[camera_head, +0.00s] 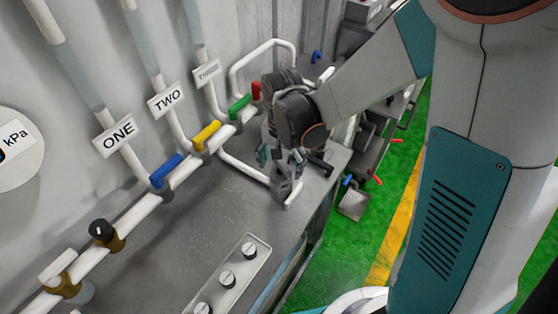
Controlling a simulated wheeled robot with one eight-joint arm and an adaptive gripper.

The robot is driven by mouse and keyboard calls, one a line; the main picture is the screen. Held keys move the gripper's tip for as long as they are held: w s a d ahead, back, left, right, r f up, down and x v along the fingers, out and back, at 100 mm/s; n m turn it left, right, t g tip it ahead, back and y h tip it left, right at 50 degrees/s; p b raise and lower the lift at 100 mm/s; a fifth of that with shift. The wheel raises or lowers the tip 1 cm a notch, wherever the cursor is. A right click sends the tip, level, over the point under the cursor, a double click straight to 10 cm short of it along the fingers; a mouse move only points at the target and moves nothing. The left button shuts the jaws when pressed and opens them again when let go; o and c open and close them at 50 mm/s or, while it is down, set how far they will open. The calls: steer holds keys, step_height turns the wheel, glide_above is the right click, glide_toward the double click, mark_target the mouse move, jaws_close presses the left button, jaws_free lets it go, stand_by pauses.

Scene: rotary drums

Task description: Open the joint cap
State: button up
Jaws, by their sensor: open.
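My gripper (286,186) is at the end of my grey and black arm, low over the right end of the grey bench. It is open and points down around or beside the end of a white pipe (256,175); I cannot tell whether it touches it. Nothing in view is clearly marked as the joint cap. My wrist and fingers hide part of the pipe end. At the lower left, brass fittings on the white pipe carry a black knob (102,231) and a pale block-shaped top (59,267).
Blue (165,171), yellow (206,134), green (239,107) and red (256,91) valve handles line the pipe beside the wall. A panel with round knobs (228,277) lies on the bench (180,255). Green floor and a cart with coloured handles (380,140) are at right.

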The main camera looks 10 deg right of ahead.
steer(key=shift+f, duration=1.1)
